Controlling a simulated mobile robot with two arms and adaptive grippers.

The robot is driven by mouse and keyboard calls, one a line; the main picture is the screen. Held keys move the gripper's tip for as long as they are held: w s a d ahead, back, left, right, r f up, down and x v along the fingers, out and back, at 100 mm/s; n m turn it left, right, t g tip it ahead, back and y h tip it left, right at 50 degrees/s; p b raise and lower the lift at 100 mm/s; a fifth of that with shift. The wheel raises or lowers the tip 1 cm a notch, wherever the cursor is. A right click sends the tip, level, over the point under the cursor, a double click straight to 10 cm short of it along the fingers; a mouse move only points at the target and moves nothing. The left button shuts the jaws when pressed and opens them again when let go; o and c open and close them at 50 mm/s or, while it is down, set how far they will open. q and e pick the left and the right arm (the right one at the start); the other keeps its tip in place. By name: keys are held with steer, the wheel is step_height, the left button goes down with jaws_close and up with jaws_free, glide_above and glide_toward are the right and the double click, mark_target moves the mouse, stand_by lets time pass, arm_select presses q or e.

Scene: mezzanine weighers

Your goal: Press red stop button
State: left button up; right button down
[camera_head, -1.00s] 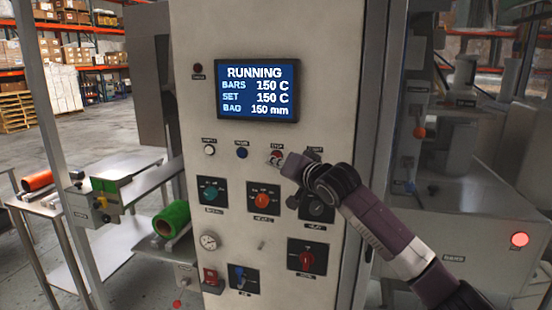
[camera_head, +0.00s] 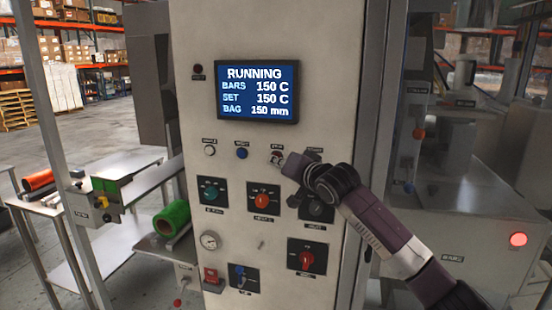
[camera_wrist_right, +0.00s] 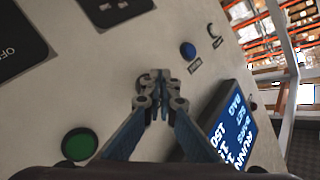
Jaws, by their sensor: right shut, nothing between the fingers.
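The stop button (camera_head: 275,157) is on the cream panel (camera_head: 225,40), under a small label and right of the blue button. Only a small part of it shows in the head view, beside my right gripper (camera_head: 283,162). My right gripper is shut and empty, with its tips at the button. I cannot tell whether they touch it or whether it is pressed in. In the right wrist view the closed fingertips (camera_wrist_right: 156,82) cover the spot where the button would be. The screen (camera_head: 258,90) reads RUNNING. My left gripper is not in view.
A white button (camera_head: 209,151) and a blue button (camera_head: 242,153) sit left of the stop button. A green button (camera_wrist_right: 78,143) shows in the wrist view. Rotary switches, including an orange-red knob (camera_head: 262,202), are just below. A green roll (camera_head: 172,218) lies left of the panel.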

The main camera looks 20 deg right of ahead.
steer(key=shift+w+d+r+p, duration=0.1)
steer(key=shift+w+d+p, duration=0.15)
steer(key=shift+w+p, duration=0.2)
stand_by(0.4)
steer(key=shift+s, duration=0.1)
steer(key=shift+s+a, duration=0.45)
steer(key=shift+s, duration=0.2)
steer(key=s+a, duration=0.1)
steer(key=s, duration=0.1)
steer(key=s+a, duration=0.2)
steer(key=shift+s, duration=0.1)
stand_by(0.5)
steer(key=shift+d, duration=0.1)
stand_by(0.5)
